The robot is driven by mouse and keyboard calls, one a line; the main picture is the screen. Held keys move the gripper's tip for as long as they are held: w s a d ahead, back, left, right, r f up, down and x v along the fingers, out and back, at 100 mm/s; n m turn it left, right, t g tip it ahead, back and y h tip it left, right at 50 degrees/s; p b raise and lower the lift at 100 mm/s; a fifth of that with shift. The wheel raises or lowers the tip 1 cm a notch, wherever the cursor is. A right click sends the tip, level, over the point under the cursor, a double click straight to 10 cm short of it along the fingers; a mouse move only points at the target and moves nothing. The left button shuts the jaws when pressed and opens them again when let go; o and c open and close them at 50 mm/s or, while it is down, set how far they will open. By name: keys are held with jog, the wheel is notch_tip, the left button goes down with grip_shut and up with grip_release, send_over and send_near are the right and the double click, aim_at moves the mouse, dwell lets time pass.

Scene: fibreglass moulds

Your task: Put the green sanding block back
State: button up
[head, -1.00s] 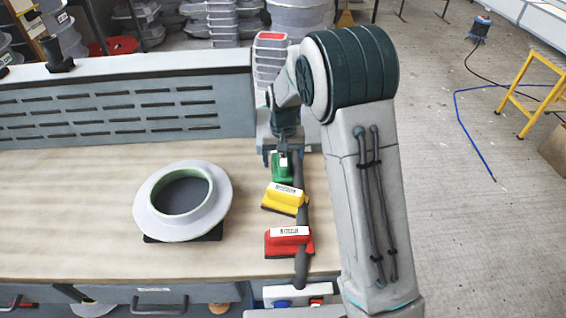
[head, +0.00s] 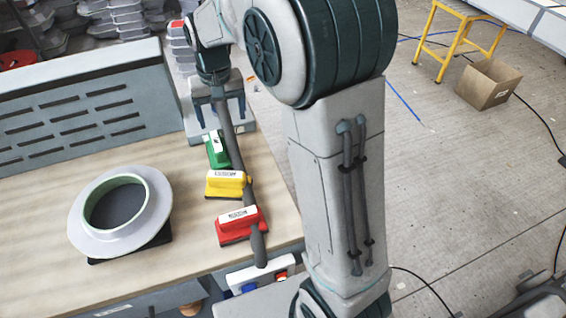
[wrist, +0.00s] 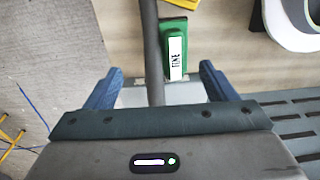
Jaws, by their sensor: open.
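The green sanding block (head: 217,150) sits on the bench top, first in a row with a yellow block (head: 227,184) and a red block (head: 238,226). My gripper (head: 217,106) is open and empty, behind the green block and apart from it. In the wrist view the green block (wrist: 173,40) lies ahead of my gripper (wrist: 161,74), its white label reading "FINE". The green block's underside is hidden.
A dark tube (head: 250,210) runs along the blocks' right side and passes between my fingers in the wrist view. A flanged round mould (head: 120,213) stands left on the bench. A slotted grey panel (head: 85,120) lines the back. Bare wood lies between mould and blocks.

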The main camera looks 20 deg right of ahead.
jog(key=s+d+r+t, duration=0.1)
jog(key=s+d, duration=0.3)
jog(key=s, duration=0.7)
jog(key=s+d+t, duration=0.1)
jog(key=s+d, duration=0.3)
jog(key=s, duration=0.8)
jog(key=shift+d+r+t, duration=0.3)
jog(key=shift+r, duration=0.1)
